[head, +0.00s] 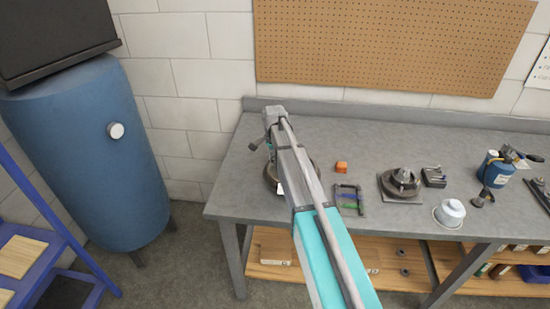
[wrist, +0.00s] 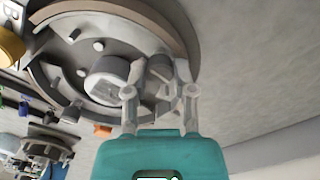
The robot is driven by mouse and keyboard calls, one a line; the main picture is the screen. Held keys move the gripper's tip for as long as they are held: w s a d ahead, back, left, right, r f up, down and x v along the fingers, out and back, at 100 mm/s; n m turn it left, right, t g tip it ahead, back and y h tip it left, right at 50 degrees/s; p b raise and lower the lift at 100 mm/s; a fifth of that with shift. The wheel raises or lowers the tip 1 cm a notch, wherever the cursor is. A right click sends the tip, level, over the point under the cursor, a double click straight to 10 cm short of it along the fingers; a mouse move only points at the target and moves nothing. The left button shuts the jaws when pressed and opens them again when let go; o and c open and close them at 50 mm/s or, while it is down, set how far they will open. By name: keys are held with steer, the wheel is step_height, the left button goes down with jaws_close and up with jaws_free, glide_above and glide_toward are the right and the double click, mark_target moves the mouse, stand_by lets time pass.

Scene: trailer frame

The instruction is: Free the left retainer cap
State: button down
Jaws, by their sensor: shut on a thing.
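In the wrist view, a round brake assembly (wrist: 52,80) with curved shoes fills the upper left. A grey cylindrical cap-like piece (wrist: 160,76) at its right side sits between the fingers of my gripper (wrist: 160,88), which is shut on it. Whether this piece is still seated or fastened cannot be told. A larger round hub (wrist: 106,80) is just to its left. In the head view, my arm hides most of this left assembly (head: 270,180) and the contact. A second, similar assembly (head: 399,184) stands further right on the bench.
The grey workbench (head: 235,190) runs along the wall. A blue tank (head: 90,150) stands left of the bench.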

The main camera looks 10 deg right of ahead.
steer(key=shift+s+n, duration=0.15)
steer(key=shift+n, duration=0.35)
stand_by(0.4)
steer(key=n, duration=0.7)
steer(key=shift+n, duration=0.4)
steer(key=n, duration=0.4)
steer(key=shift+n, duration=0.3)
steer(key=n, duration=0.4)
steer(key=shift+n, duration=0.3)
